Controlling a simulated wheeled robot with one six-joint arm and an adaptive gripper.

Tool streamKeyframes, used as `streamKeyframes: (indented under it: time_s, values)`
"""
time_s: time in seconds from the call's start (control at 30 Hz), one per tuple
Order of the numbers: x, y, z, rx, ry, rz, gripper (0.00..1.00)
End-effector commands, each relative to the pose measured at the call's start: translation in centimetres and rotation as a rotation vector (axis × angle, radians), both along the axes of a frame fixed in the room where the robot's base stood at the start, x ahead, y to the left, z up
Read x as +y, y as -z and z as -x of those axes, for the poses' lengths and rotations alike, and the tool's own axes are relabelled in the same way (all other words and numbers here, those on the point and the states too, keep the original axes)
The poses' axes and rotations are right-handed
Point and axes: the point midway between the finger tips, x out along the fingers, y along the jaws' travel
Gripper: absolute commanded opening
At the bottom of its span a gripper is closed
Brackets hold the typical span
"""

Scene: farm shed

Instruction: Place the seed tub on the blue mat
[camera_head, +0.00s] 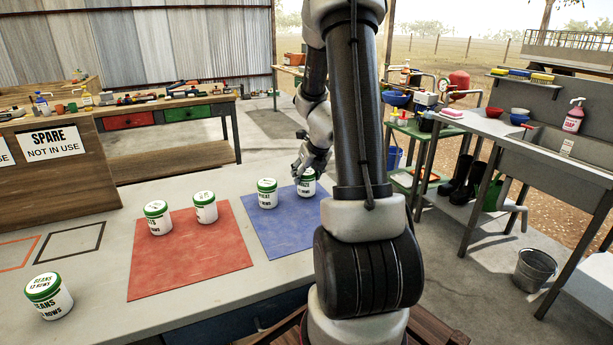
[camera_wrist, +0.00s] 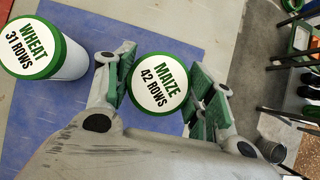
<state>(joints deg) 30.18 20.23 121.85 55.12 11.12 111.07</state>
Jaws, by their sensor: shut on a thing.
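My gripper (camera_wrist: 167,90) is shut on a white seed tub with a green-rimmed lid, the maize tub (camera_wrist: 160,84), whose lid reads "MAIZE 42 ROWS". In the head view the maize tub (camera_head: 307,184) is at the far right of the blue mat (camera_head: 282,232), partly hidden by my gripper (camera_head: 309,170). I cannot tell whether it touches the mat. The wheat tub (camera_head: 267,194) stands upright on the blue mat, left of my gripper; it also shows in the wrist view (camera_wrist: 72,62). Two more tubs (camera_head: 158,218) (camera_head: 205,208) stand on the red mat (camera_head: 190,262).
A beans tub (camera_head: 49,297) stands on the front left of the table, below two drawn outlines (camera_head: 70,243). A wooden box (camera_head: 55,170) with a "SPARE NOT IN USE" sign stands behind. The front half of the blue mat is clear. A sink bench (camera_head: 510,135) is at the right.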

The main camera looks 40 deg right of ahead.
Motion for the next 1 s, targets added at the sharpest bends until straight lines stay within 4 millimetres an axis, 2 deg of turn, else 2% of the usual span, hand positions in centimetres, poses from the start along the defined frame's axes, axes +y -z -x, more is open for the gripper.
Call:
streamKeyframes:
  time_s: [0.1,0.43,0.47,0.57,1.0]
  values:
    - [-0.09,0.65,-0.02,-0.001,0.002,0.001,0.27]
    - [-0.06,0.95,-0.02,-0.001,0.001,0.001,0.27]
    - [-0.04,1.0,-0.02,-0.001,0.001,0.001,0.56]
    - [-0.04,0.96,-0.03,-0.001,0.0,0.002,0.74]
    - [0.03,0.36,0.06,-0.002,-0.001,0.003,0.76]
